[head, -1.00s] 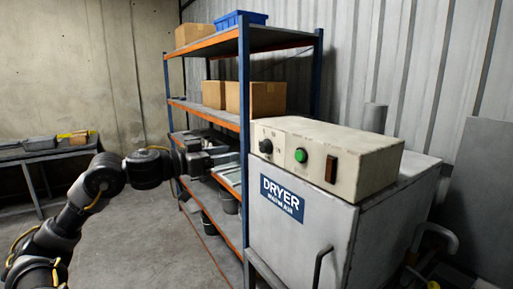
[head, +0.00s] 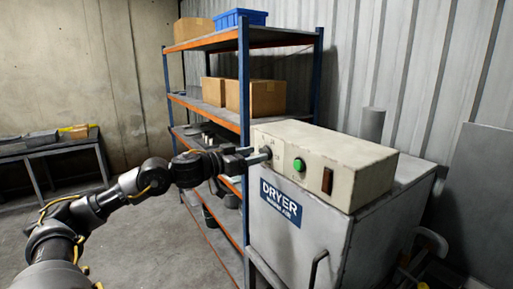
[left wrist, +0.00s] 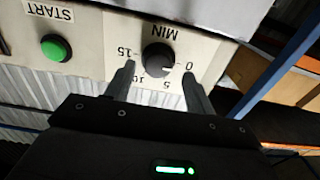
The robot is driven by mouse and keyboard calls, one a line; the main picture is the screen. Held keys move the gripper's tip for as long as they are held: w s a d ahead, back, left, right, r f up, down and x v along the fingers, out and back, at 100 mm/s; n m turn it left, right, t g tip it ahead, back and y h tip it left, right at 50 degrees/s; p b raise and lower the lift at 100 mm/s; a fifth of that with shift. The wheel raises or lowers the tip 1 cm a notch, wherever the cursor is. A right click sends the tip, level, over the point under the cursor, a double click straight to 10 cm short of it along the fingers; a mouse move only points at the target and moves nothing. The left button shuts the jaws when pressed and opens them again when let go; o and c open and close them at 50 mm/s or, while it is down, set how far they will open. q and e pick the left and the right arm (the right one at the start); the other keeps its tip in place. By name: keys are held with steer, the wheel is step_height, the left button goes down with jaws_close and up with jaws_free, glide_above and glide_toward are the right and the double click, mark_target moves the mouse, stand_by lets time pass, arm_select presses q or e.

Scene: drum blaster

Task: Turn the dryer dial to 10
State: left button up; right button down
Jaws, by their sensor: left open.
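The dryer (head: 315,225) stands at the right of the head view, with a cream control box (head: 345,155) on top. The black round dial (left wrist: 158,56) shows upside down in the left wrist view, with MIN and the marks 0, 5, 10 and 15 around it. I cannot make out where it points. My left gripper (left wrist: 158,72) is open, its two fingers pointing at the panel on either side of the dial. I cannot tell whether they touch it. In the head view the left gripper (head: 262,156) partly covers the dial. My right gripper is not in view.
A green START button (head: 299,164) and a dark rocker switch (head: 327,180) sit right of the dial. The shelf rack (head: 245,100) stands close behind and left of the dryer. A dark side table (head: 50,150) stands at the far left. The floor between is clear.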

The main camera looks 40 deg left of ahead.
arm_select(q)
steer(key=shift+w+d+p, duration=0.35)
steer(key=shift+w, duration=0.3)
steer(key=c, duration=0.9)
